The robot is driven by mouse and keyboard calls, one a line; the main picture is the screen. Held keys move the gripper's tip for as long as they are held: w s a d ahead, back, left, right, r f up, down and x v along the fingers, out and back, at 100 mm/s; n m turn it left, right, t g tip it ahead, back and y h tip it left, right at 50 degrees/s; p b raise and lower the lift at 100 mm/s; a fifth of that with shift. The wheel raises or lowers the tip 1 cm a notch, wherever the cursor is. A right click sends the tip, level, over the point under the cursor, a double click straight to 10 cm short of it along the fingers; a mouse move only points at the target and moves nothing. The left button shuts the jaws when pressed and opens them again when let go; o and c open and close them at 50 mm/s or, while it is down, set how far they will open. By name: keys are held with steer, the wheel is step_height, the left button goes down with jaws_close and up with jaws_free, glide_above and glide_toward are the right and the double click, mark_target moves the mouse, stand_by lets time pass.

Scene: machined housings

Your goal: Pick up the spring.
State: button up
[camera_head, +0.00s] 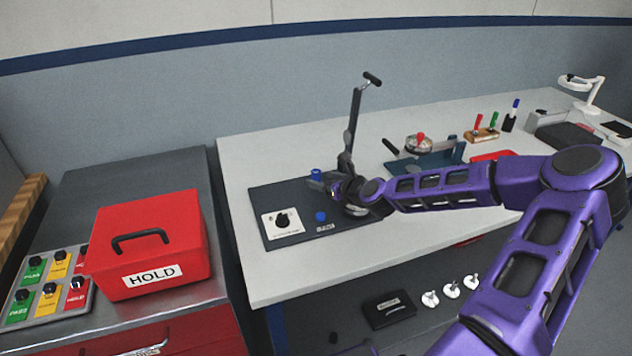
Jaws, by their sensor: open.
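I cannot make out a spring in the head view; it may be hidden or too small to tell. My gripper (322,184) is open, at the end of my purple arm, and points left over the dark base plate (272,198) of a lever press. A small blue piece (316,174) shows right by the fingertips; I cannot tell if they touch it. A blue round knob (320,216) sits on the plate just below the gripper. A silvery round part (355,210) shows partly under my wrist, mostly hidden.
The press's upright lever (355,115) stands close behind my wrist. A dial panel (284,221) is on the plate's left. A blue fixture (432,160), markers and a magnifier lamp (590,92) stand farther right. A red HOLD box (150,245) is on the left cabinet.

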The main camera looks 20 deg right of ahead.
steer(key=shift+w+r+x, duration=0.1)
steer(key=shift+r+x, duration=0.1)
steer(key=shift+x, duration=1.7)
steer(key=shift+w+r+x, duration=0.1)
steer(key=shift+r+x, duration=0.1)
steer(key=shift+x, duration=1.7)
steer(key=shift+d, duration=0.2)
jaws_close()
